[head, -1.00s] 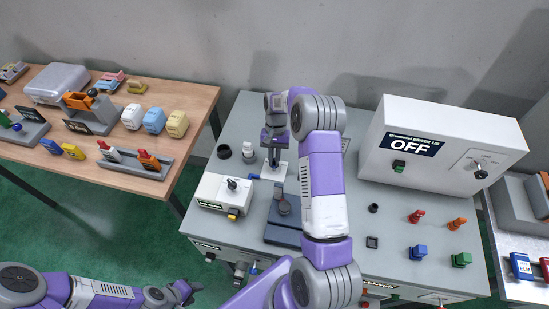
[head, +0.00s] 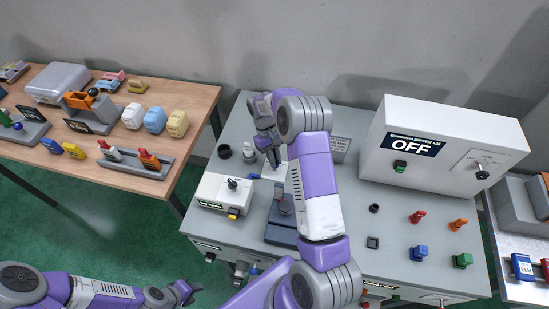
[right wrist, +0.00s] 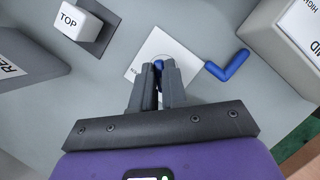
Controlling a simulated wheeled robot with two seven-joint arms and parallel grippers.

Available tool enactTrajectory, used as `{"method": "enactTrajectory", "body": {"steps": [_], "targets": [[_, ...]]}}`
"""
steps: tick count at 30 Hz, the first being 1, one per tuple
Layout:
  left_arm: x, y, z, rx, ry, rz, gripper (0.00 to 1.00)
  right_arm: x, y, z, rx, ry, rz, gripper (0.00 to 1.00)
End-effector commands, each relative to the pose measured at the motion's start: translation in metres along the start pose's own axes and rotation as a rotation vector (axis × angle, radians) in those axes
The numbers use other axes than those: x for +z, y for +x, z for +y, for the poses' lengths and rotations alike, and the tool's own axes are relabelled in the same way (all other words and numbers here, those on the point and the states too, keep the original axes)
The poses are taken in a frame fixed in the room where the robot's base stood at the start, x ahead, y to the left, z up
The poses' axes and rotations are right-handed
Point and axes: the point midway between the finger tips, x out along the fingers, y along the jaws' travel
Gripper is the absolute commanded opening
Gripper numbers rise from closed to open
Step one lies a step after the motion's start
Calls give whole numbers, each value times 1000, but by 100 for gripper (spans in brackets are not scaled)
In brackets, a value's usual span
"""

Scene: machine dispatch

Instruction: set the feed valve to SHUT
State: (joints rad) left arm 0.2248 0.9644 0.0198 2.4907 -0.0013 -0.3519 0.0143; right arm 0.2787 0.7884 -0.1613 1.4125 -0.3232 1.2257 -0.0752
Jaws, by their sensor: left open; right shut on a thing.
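My right gripper (head: 273,160) reaches down over a small white plate (head: 274,172) on the grey bench top. In the right wrist view its fingers (right wrist: 157,85) are closed on a small blue part (right wrist: 158,66), which I take to be the feed valve's handle; the fingers hide most of it. The white plate (right wrist: 150,48) lies under the fingertips, with a ring mark and small lettering too partly hidden to read. A blue bent bar (right wrist: 228,67) lies just right of the plate. My left gripper (head: 184,291) is open and empty, low at the left, away from the bench top.
A white box reading OFF (head: 450,145) stands at the bench's back right. A white box with a black knob (head: 224,193) is left of my right arm. In the wrist view, a TOP block (right wrist: 80,22) is near the fingers. A wooden table (head: 110,165) stands left.

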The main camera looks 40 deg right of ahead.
Motion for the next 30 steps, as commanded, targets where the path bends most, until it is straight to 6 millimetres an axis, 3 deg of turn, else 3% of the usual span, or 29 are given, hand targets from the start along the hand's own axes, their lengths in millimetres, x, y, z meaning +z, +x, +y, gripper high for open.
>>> {"method": "enactTrajectory", "body": {"steps": [14, 15, 20, 30], "targets": [[0, 0, 0, 0, 0, 0, 43, -1, -2, 0, 8, -15, 8, 0], [0, 0, 0, 0, 0, 0, 43, -1, -2, 0, 8, -15, 8, 14], [0, 0, 0, 0, 0, 0, 43, -1, -2, 0, 7, -14, 6, 38], [0, 0, 0, 0, 0, 0, 43, -1, -5, 0, 6, -13, 3, 38]]}}
